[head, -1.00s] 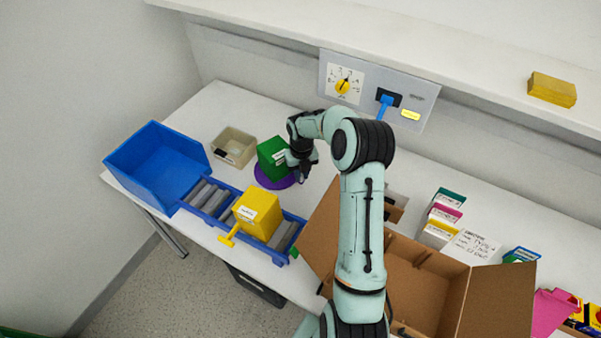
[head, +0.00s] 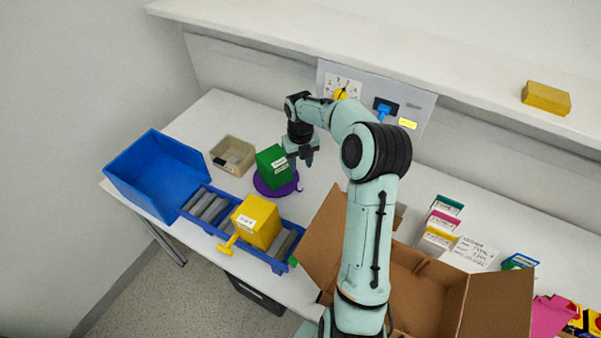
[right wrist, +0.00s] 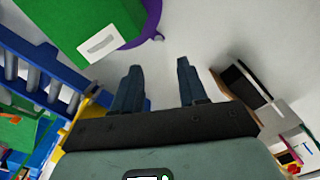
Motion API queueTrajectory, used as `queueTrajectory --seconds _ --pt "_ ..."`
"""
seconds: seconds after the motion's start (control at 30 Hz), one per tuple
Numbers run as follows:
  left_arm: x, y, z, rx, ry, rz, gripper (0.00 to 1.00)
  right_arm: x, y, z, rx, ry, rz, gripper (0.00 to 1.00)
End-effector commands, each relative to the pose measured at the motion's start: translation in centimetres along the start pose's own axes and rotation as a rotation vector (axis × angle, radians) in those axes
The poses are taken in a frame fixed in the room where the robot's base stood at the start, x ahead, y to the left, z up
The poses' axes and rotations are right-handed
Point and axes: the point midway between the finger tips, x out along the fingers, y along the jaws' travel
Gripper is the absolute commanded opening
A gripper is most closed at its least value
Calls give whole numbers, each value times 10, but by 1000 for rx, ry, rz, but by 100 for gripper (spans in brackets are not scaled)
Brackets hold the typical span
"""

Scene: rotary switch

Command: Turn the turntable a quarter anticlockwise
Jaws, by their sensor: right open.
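The purple turntable (head: 263,189) lies on the white table, with a green box (head: 273,166) with a white label standing on it. A small purple peg (head: 298,188) shows at the turntable's right rim. My right gripper (head: 301,164) is open and empty just right of the green box, pointing down, apart from the box in view. In the right wrist view the two open fingers (right wrist: 157,80) have bare table between them. There the turntable's edge (right wrist: 150,20) and its peg (right wrist: 158,37) lie ahead of the fingers. My left gripper is not in view.
A blue bin (head: 152,172) and a beige tray (head: 233,155) stand to the left. A blue roller track (head: 213,222) with a yellow box (head: 257,219) runs along the front. An open cardboard box (head: 430,300) stands to the right. A switch panel (head: 425,103) is behind.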

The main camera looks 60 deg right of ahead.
Motion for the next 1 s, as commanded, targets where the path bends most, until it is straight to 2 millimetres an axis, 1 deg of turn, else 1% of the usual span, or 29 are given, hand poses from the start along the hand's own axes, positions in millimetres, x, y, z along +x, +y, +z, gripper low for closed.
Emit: queueTrajectory --seconds 0.03,0.1,0.2,0.3,1.0 --pt "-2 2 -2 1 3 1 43 -11 -1 1 2 -3 0 42" --pt "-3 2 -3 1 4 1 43 -22 -1 0 2 -2 0 42" --pt "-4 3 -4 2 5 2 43 -32 -1 0 2 -1 0 42" --pt "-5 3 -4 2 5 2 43 -37 0 0 0 1 0 42" --pt "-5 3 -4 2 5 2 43 -38 0 0 0 2 -1 42"
